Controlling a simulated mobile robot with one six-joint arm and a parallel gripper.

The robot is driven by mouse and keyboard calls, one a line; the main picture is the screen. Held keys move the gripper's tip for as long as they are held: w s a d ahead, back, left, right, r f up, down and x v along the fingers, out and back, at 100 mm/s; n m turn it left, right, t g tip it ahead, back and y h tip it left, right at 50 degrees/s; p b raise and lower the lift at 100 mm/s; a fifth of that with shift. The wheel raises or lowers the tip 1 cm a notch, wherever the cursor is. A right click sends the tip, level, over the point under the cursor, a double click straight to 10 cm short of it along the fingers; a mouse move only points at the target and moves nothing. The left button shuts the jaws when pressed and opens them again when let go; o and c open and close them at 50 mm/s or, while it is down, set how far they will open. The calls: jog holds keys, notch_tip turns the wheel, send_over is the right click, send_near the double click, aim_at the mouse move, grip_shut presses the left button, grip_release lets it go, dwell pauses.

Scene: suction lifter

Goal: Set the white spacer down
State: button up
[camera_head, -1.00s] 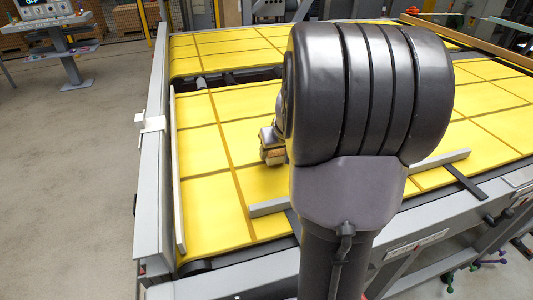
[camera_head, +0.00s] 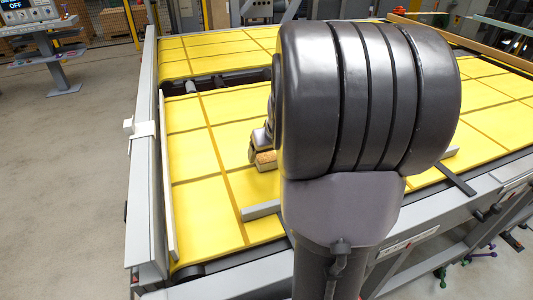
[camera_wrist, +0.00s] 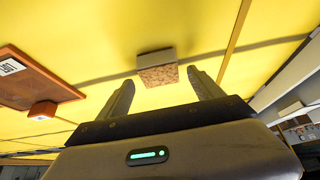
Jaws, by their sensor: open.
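A small block with a pale grey-white side and a speckled brown face (camera_wrist: 157,72) sits on the yellow surface, apparently the white spacer. My gripper (camera_wrist: 161,84) is open in the wrist view. The block shows between and just beyond its two fingertips, with a gap on each side. In the head view the tan block (camera_head: 266,161) shows just left of my large dark arm joint. A grey part of my gripper (camera_head: 259,137) is beside it. The arm hides the fingers and the rest of that area.
The yellow tiled table (camera_head: 190,196) is mostly bare. A grey bar (camera_head: 262,209) lies near its front edge, and a rail (camera_head: 145,200) runs along the left. In the wrist view, a brown panel with a white label (camera_wrist: 35,78) and a small orange block (camera_wrist: 43,110) are at left.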

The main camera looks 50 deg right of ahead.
jog(key=p+v, duration=0.3)
jog(key=v, duration=0.6)
jog(key=w+a+r+t+y, duration=0.1)
jog(key=a+r+y, duration=0.15)
jog(key=a, duration=1.35)
jog(key=s+a+y, duration=0.1)
jog(key=s+a, duration=0.4)
jog(key=a, duration=0.4)
jog(key=s+a+n+y, duration=0.1)
jog(key=s+a, duration=0.4)
jog(key=a, duration=0.4)
jog(key=shift+a, duration=0.35)
jog(key=shift+d+y, duration=0.1)
jog(key=shift+y, duration=0.15)
